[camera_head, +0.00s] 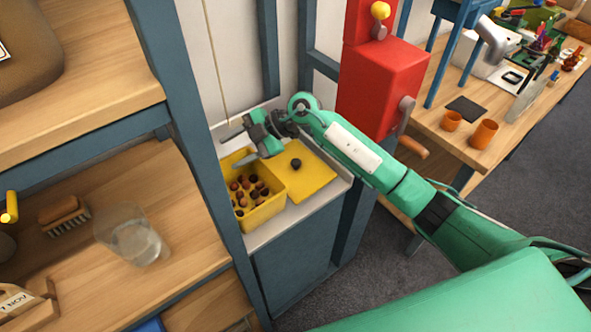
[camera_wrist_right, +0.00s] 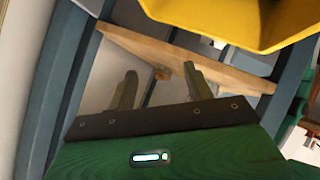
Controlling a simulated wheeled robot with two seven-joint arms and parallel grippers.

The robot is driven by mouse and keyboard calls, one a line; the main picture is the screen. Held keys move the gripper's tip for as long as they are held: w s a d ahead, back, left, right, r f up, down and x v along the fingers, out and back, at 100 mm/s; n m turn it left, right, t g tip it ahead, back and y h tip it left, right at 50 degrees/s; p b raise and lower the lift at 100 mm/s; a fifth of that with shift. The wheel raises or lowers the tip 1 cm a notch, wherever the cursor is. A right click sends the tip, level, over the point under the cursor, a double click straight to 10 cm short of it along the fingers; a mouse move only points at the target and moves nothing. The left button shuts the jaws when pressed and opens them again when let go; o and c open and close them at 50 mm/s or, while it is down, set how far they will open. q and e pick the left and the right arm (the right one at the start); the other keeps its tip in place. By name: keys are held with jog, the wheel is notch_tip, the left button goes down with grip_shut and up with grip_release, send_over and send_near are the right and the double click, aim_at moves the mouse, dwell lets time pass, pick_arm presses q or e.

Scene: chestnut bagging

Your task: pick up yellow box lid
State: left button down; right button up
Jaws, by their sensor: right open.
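The yellow box (camera_head: 266,213) stands on a light counter and holds several round brown chestnuts (camera_head: 247,186). A flat yellow panel, which looks like the lid (camera_head: 317,177), lies to the right of the box. A single dark chestnut (camera_head: 296,164) rests on it. My right gripper (camera_head: 235,147) is above the back of the box, its fingers pointing left, apart and empty. In the right wrist view the fingers (camera_wrist_right: 160,84) are spread with nothing between them. A yellow edge (camera_wrist_right: 235,22) fills the top there; I cannot tell if it is box or lid. My left gripper is out of view.
A blue post (camera_head: 205,130) stands close left of the box. A red machine (camera_head: 380,88) with a crank stands behind the lid. A wooden shelf with a glass jar (camera_head: 133,237) and a brush (camera_head: 65,215) is at left. Orange cups (camera_head: 484,134) stand at right.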

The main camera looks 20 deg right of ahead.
jog(key=w+d+f+m+h, duration=0.1)
jog(key=w+d+f+h, duration=0.15)
jog(key=d+h, duration=0.35)
jog(key=m+g+h+p, duration=0.1)
jog(key=m+h, duration=0.2)
jog(key=h, duration=0.2)
send_over(296, 161)
jog(key=f, duration=0.4)
jog(key=shift+w+d+f, duration=0.15)
jog(key=shift+d+f, duration=0.05)
jog(key=shift+f, duration=0.65)
jog(key=shift+f+p, duration=0.4)
jog(key=f, duration=0.2)
jog(key=f+p, duration=0.1)
jog(key=shift+s+a+f, duration=0.1)
jog(key=shift+s+f, duration=0.15)
jog(key=shift+f, duration=0.4)
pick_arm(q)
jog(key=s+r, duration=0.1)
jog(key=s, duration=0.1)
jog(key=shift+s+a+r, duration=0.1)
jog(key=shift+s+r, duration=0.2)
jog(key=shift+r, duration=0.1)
